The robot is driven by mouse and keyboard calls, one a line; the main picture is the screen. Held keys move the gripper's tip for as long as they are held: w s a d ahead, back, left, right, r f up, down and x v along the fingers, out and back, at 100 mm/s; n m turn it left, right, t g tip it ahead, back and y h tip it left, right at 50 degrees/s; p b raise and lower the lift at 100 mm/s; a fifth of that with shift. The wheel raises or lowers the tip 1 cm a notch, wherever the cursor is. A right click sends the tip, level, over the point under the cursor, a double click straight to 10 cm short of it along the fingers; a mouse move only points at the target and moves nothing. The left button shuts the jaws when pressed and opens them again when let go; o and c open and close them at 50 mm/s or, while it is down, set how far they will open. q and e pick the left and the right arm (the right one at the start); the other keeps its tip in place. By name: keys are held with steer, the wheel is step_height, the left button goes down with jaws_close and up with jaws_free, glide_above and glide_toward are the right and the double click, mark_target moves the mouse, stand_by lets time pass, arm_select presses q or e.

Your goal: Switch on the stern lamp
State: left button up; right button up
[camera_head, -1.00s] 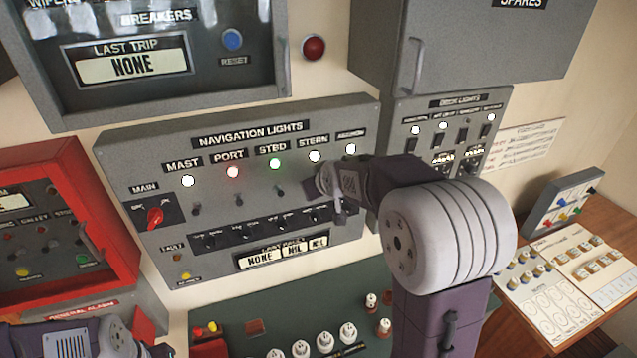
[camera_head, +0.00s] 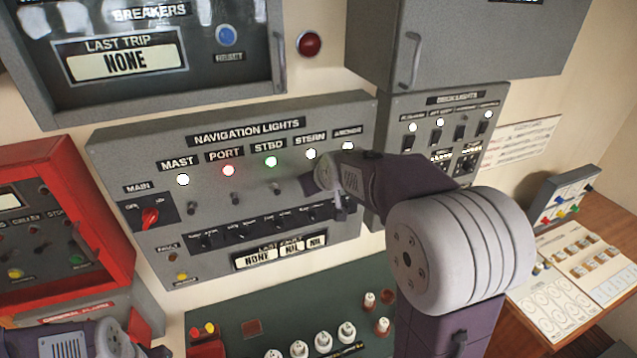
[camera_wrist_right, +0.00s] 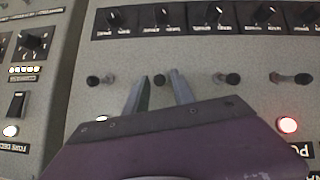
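The navigation lights panel (camera_head: 112,160) carries a row of labelled lamps with toggles below. The stern lamp (camera_head: 311,153), under the STERN label, looks white like the mast and anchor lamps. My right gripper (camera_head: 340,204) is at the panel below the stern lamp, and its arm hides that toggle in the head view. In the right wrist view, which is upside down, the right gripper (camera_wrist_right: 160,88) is open, its fingers on either side of the stern toggle (camera_wrist_right: 158,82); contact cannot be told.
Neighbouring toggles, starboard (camera_wrist_right: 232,79) and anchor (camera_wrist_right: 93,80), stand close on both sides. A row of dark rotary knobs (camera_head: 270,226) lies below the toggles. The deck lights panel (camera_head: 425,110) is to the right, and a red main switch (camera_head: 150,218) is at the left.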

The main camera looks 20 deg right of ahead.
steer(key=b+v, duration=0.2)
steer(key=v, duration=0.5)
steer(key=shift+s+b, duration=0.2)
steer(key=shift+b, duration=0.1)
steer(key=shift+w+r, duration=0.1)
steer(key=shift+w, duration=0.05)
